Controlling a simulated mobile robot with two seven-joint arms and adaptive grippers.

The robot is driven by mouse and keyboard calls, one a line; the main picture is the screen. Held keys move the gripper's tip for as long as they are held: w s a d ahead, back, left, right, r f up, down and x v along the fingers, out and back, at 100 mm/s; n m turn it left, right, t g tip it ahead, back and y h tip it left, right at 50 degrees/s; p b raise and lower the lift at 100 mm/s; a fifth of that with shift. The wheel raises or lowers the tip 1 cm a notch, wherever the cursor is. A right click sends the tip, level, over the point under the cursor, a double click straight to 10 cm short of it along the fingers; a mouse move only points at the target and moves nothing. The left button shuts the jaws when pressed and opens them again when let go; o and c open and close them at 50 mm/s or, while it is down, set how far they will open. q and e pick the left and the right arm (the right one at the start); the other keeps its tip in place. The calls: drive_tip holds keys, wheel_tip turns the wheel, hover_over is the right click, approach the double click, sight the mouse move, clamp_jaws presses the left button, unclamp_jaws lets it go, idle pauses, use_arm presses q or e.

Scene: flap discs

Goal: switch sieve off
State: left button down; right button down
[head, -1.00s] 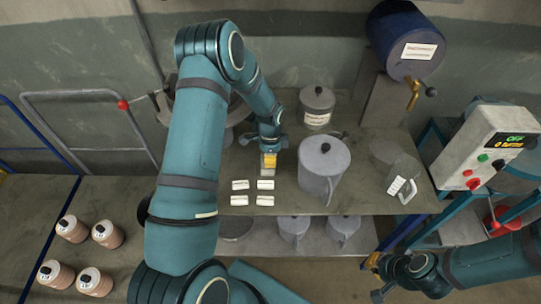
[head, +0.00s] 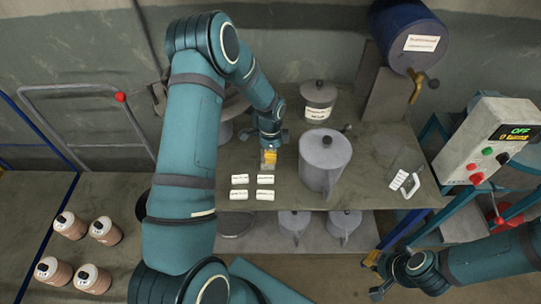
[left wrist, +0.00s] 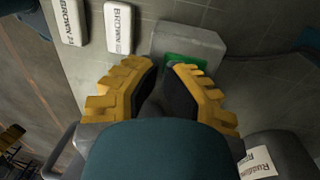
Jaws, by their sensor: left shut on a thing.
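My left gripper (head: 269,155) points down at the shelf, beside several white labelled blocks. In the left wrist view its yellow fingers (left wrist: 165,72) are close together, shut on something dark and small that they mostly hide. A grey box (left wrist: 192,40) with a green patch (left wrist: 186,60) lies just past the fingertips; its switch position is hidden. A round grey vessel (head: 232,105), possibly the sieve, stands behind my left arm, partly covered by it. My right gripper (head: 377,279) is at the lower right, away from the shelf; its finger opening is unclear.
A grey lidded jug (head: 325,160) and a lidded canister (head: 318,100) stand right of my left gripper. White blocks (head: 240,180) lie in front. A blue drum (head: 408,35) is behind. A control box (head: 490,140) at right shows OFF. Several brown-sided jars (head: 70,226) stand at lower left.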

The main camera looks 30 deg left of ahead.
use_arm(q)
drive_tip(key=shift+s+d+f, duration=0.2)
drive_tip(key=shift+s+f, duration=0.3)
drive_tip(key=shift+f, duration=0.05)
use_arm(e)
drive_tip(key=shift+f, duration=0.35)
use_arm(q)
drive_tip(key=shift+r, duration=0.15)
use_arm(e)
drive_tip(key=shift+r, duration=0.1)
use_arm(q)
drive_tip(key=shift+w+a+r+p, duration=0.1)
drive_tip(key=shift+w+r+p, duration=0.2)
drive_tip(key=shift+r+p, duration=0.25)
drive_tip(key=shift+r, duration=0.15)
use_arm(e)
drive_tip(key=shift+r, duration=0.3)
use_arm(q)
drive_tip(key=shift+w, duration=0.1)
use_arm(e)
drive_tip(key=shift+w, duration=0.1)
